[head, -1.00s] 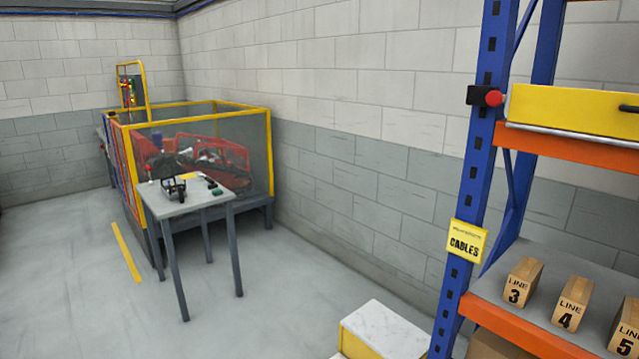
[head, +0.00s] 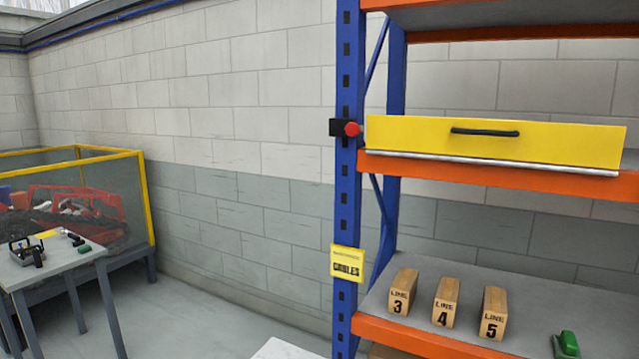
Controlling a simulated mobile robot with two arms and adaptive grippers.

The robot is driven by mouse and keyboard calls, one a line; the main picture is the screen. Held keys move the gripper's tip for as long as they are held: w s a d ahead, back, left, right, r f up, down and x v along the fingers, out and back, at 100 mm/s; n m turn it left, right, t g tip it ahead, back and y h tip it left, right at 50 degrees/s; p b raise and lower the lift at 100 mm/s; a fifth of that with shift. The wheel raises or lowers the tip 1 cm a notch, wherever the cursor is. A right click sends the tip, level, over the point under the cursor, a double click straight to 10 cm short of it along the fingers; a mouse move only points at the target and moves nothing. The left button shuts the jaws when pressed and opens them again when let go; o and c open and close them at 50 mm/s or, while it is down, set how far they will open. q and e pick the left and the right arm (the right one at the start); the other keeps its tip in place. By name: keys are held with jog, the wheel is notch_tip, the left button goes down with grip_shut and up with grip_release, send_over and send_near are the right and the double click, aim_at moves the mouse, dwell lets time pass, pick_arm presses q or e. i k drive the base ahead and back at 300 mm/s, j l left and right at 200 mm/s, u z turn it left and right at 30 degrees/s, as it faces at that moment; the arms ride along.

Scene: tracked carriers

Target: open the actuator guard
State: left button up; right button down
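A yellow panel (head: 580,142) with a dark bar handle (head: 485,131) stands across the front of the rack's upper shelf; it looks closed. I take it to be the actuator guard, though no label on it can be read. A pale metal strip (head: 490,163) runs along its lower edge. A red button (head: 352,129) on a black box is fixed to the blue upright at its left. Neither of my grippers is in view.
A yellow CABLES sign (head: 347,264) hangs on the upright. A table (head: 70,264) and yellow-framed enclosure (head: 149,200) stand left.

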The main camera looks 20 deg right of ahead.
aim_at(586, 146)
jog(key=z, duration=1.35)
